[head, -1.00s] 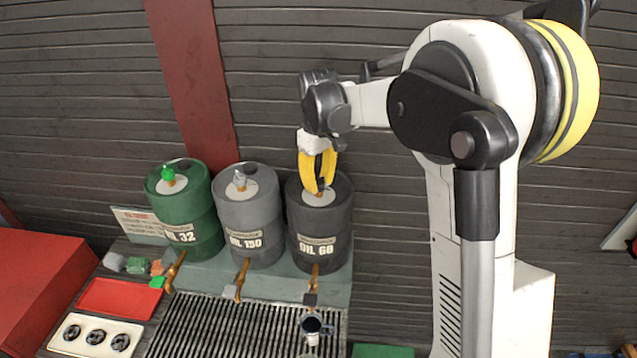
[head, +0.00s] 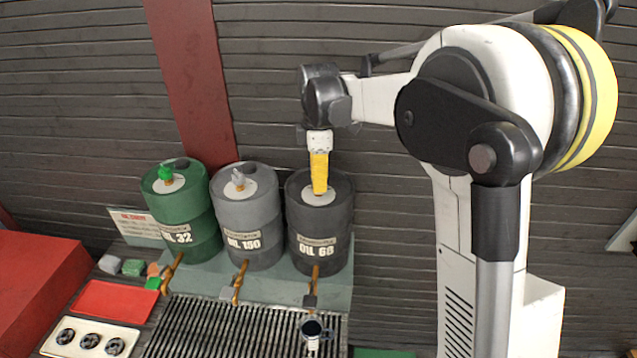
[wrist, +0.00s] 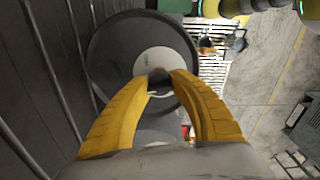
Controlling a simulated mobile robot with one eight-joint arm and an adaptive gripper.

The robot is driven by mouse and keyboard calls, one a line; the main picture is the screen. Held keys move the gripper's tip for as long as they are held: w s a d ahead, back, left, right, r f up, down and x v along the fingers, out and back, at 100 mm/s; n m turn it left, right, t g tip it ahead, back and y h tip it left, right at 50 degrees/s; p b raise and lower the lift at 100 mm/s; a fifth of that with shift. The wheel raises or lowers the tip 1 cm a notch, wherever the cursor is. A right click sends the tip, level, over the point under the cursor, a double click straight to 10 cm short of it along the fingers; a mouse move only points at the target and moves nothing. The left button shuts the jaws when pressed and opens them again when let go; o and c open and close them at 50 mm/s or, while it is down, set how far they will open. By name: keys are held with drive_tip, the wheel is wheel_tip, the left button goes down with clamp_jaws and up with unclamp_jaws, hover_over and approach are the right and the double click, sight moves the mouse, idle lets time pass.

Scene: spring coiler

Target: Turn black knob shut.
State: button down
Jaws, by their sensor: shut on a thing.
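The wrist view shows the fingertips (wrist: 160,82) on either side of the knob. In the head view the fingers hide the knob.
A grey barrel (head: 246,222) with a grey knob and a green barrel (head: 186,222) with a green knob stand to the left. The wall is close behind.

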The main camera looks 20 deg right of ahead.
drive_tip(key=n, duration=0.6)
drive_tip(key=shift+n+b, duration=0.3)
drive_tip(key=shift+b, duration=0.1)
idle(0.4)
drive_tip(key=c, duration=1.1)
unclamp_jaws()
drive_tip(key=shift+o, duration=0.2)
drive_tip(key=shift+r, duration=0.1)
wheel_tip(320, 180, up, 12)
